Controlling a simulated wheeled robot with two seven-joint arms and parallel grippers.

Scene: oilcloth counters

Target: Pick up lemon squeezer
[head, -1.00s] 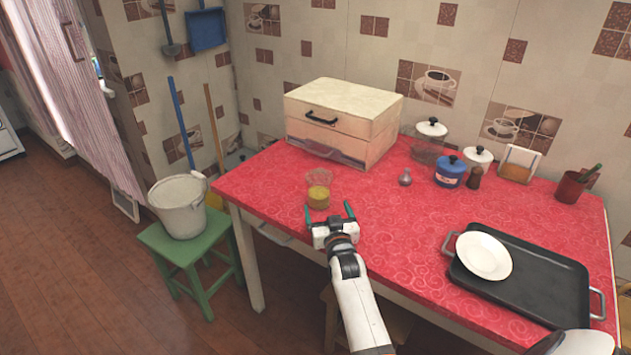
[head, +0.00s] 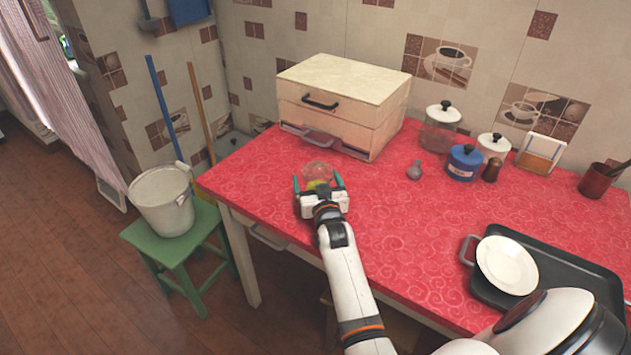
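The lemon squeezer (head: 317,172) looks like a clear glass cup with something yellow in its lower part. It stands on the red tabletop in front of the drawer box. My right gripper (head: 317,182), with teal fingertips, is at its near side. The fingers are open, one on each side of the squeezer, with small gaps apparent. The gripper body hides the squeezer's lower front. My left gripper is not in view.
A drawer box (head: 343,105) stands close behind the squeezer. A small grey shaker (head: 414,170), jars and a blue pot (head: 464,162) stand to the right. A black tray (head: 550,262) bears a white plate (head: 507,265). The table's left edge is near; its middle is clear.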

